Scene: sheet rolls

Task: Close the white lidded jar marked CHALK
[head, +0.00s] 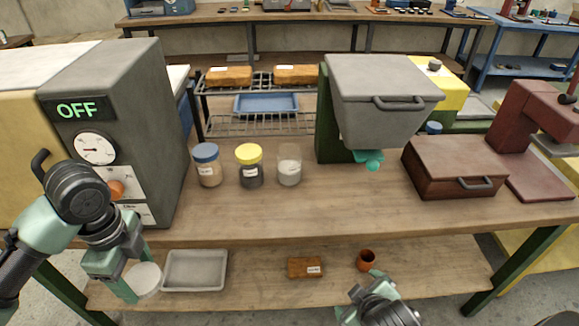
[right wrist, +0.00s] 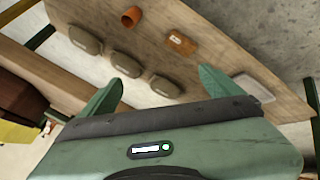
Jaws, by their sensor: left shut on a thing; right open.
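The jar with white contents (head: 289,170) stands upright on the bench, without a lid on its mouth. Its label is too small to read. My left gripper (head: 126,277) is shut on a round white lid (head: 146,279), low at the left, in front of the bench and well away from the jar. My right gripper (head: 366,296) is low at the bottom of the head view. In the right wrist view (right wrist: 160,88) its fingers are spread with nothing between them.
A blue-lidded jar (head: 207,165) and a yellow-lidded jar (head: 249,165) stand left of the open jar. A grey machine (head: 75,130) is at the left, a grey hopper (head: 375,100) at the right. The lower shelf holds a tray (head: 195,270), a brown block (head: 304,267) and a cup (head: 366,260).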

